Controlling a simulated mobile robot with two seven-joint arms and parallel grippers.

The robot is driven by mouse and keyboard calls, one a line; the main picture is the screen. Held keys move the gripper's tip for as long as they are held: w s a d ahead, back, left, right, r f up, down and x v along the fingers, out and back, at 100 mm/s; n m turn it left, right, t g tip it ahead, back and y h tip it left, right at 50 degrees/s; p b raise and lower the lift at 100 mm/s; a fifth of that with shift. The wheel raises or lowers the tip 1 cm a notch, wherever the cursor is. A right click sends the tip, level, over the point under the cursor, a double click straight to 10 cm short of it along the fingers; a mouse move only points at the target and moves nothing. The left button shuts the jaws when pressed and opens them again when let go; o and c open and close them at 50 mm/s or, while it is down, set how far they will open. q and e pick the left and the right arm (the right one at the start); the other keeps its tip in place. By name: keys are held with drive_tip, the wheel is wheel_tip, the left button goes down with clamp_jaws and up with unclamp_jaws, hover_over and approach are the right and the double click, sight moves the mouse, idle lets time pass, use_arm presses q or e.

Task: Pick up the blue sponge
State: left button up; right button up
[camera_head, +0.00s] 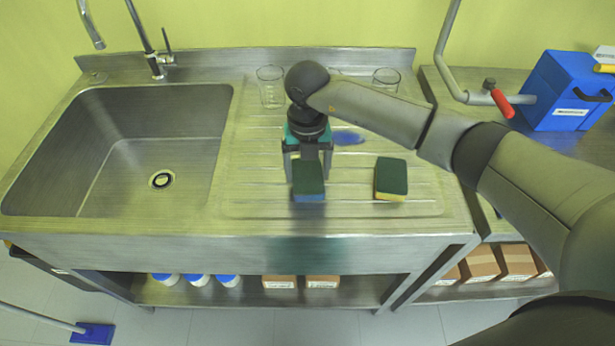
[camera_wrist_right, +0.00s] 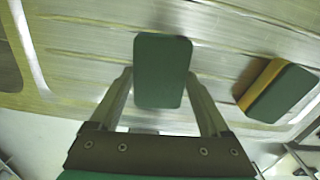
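The blue sponge (camera_head: 309,197) lies on the ribbed steel drainboard, with a dark green top and a blue lower layer. In the right wrist view, only the green top of this blue sponge (camera_wrist_right: 162,70) shows, between the two fingers. My right gripper (camera_head: 307,163) points down over it. In the wrist view, the right gripper's fingers (camera_wrist_right: 160,75) stand along both sides of the sponge, spread about its width, with slight gaps visible near its lower corners. The fingertips' contact with the sponge is not clear. My left gripper is not in view.
A green and yellow sponge (camera_head: 391,179) lies to the right. Glass beakers (camera_head: 271,86) (camera_head: 386,80) stand at the back, and a blue patch (camera_head: 348,138) lies behind the gripper. The sink (camera_head: 130,150) is left; a blue box (camera_head: 565,92) is far right.

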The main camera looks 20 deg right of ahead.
sight(307, 175)
drive_tip(key=c, duration=0.6)
wheel_tip(307, 175, up, 20)
drive_tip(key=shift+r+p, duration=0.1)
drive_tip(key=shift+p, duration=0.45)
